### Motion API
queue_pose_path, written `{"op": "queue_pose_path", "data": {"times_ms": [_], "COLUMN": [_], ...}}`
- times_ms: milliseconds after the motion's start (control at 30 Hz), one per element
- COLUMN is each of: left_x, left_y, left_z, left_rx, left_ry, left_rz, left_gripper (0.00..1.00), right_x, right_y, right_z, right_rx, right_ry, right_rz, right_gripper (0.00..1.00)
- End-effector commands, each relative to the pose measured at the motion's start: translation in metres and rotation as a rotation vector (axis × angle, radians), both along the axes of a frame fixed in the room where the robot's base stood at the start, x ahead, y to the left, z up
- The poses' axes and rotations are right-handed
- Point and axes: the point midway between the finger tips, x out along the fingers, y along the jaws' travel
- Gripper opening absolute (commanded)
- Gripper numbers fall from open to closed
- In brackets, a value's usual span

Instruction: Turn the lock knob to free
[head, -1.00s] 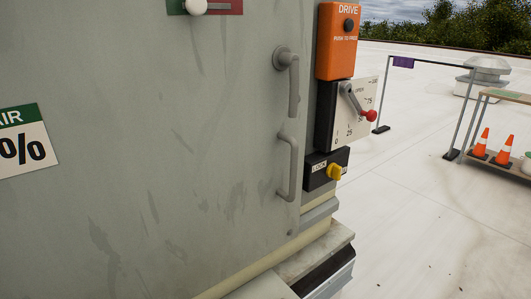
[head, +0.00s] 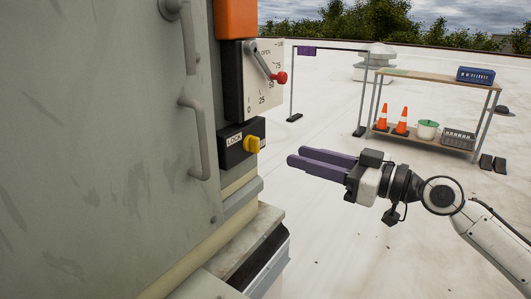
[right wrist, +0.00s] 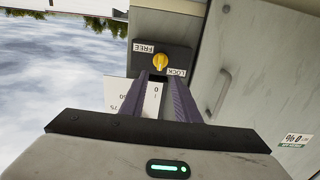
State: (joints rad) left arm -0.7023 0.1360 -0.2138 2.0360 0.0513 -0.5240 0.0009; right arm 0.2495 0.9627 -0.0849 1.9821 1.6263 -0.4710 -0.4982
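The yellow lock knob (head: 251,144) sits on a black box (head: 232,150) low on the cooler's side, below the dial plate. A LOCK label shows left of it in the head view. In the right wrist view the picture is upside down, and the knob (right wrist: 160,62) sits between FREE and LOCK labels; its exact pointing is too small to tell. My right gripper (head: 297,156) has purple fingers, parted and empty. It is right of the knob, apart from it, fingers pointing toward the cooler. In the wrist view the knob appears beyond the fingertips. My left gripper is not in view.
A dial plate (head: 264,82) with a red-tipped lever (head: 281,78) juts out above the knob. A grey door handle (head: 198,140) is left of it. A ledge (head: 238,240) protrudes below. A shelf (head: 435,85) with cones and bins stands farther back. The roof floor between is clear.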

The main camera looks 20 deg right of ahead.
Motion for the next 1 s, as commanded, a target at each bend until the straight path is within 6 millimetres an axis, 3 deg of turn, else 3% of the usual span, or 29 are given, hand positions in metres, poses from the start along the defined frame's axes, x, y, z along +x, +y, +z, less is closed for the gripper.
{"op": "queue_pose_path", "data": {"times_ms": [133,400,633,1000], "left_x": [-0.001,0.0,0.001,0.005], "left_y": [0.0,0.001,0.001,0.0], "left_z": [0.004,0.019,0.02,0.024], "left_rx": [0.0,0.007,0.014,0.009], "left_ry": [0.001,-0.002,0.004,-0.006], "left_rz": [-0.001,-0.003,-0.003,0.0], "left_gripper": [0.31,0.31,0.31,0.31], "right_x": [0.005,0.04,0.069,0.08], "right_y": [0.003,0.032,0.054,0.063], "right_z": [0.015,0.018,0.014,0.011], "right_rx": [0.007,0.01,0.01,0.006], "right_ry": [-0.017,-0.018,-0.015,-0.013], "right_rz": [0.009,0.01,0.009,0.008], "right_gripper": [0.29,0.29,0.29,0.29]}}
